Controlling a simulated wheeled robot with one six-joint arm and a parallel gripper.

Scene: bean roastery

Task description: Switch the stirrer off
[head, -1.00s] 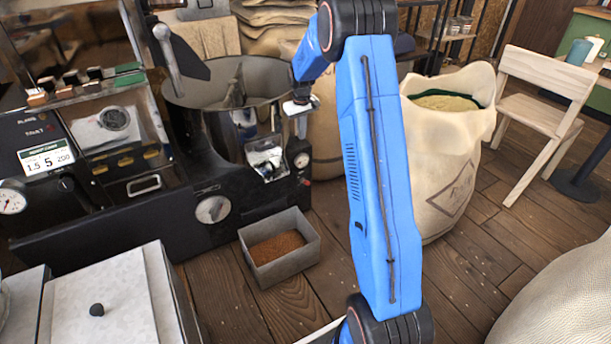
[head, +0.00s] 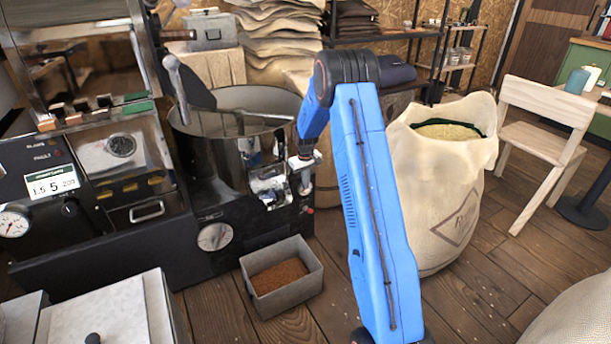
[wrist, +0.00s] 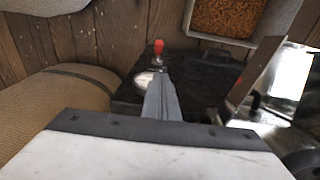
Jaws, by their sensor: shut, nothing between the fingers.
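The stirrer's round black bin (head: 215,160) stands on the dark machine base, with a stirring arm visible inside its rim. A red-tipped switch (wrist: 158,46) sticks out at the edge of the black housing (wrist: 135,98) in the wrist view. In the head view my gripper (head: 304,182) is at the right front corner of the bin. I cannot tell whether it touches anything.
A grey metal box of brown grounds (head: 258,292) sits on the floor in front of the machine; it shows in the wrist view too (wrist: 232,42). A large open sack (head: 445,205) stands to the right of my arm.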

